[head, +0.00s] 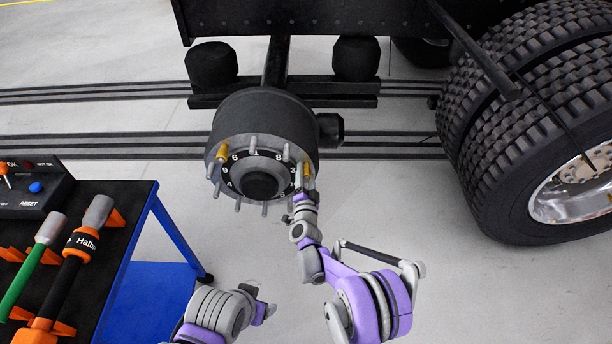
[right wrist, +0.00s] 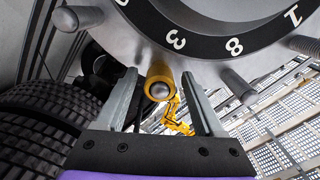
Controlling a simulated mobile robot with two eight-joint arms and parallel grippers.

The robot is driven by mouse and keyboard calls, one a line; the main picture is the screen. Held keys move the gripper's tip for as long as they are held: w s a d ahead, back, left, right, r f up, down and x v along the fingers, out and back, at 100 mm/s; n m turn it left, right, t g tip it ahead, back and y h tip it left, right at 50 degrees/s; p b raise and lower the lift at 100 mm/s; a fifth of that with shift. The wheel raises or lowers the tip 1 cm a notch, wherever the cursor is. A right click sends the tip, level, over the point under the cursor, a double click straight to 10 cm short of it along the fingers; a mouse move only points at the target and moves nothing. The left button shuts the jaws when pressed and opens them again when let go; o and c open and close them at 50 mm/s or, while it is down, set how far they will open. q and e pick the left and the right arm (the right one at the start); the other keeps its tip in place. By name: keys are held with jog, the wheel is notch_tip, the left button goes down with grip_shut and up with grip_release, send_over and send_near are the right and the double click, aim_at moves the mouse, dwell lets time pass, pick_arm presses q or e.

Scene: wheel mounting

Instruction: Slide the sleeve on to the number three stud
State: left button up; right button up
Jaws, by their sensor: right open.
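The dark wheel hub (head: 262,120) has a ring of grey studs and a black number ring. A yellow sleeve (head: 306,170) sits around the stud beside the number 3. In the right wrist view this sleeve (right wrist: 157,76) is close to the hub face, with the stud's rounded end showing in its opening. My right gripper (head: 306,190) is open at this stud, one finger on each side of the sleeve, with visible gaps. A second yellow sleeve (head: 222,153) is on a stud at the hub's upper left. My left gripper (head: 262,303) is low in the head view, away from the hub.
A tool table (head: 135,215) with a blue frame stands at left, holding a green-handled tool (head: 30,265), a black-and-orange tool (head: 75,265) and a control box (head: 35,190). Large tyres (head: 500,130) stand at right. The floor between table and tyres is clear.

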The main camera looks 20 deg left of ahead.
jog(key=p+v, duration=0.1)
jog(key=v, duration=0.9)
jog(key=shift+s, duration=0.4)
jog(key=shift+d+r, duration=0.15)
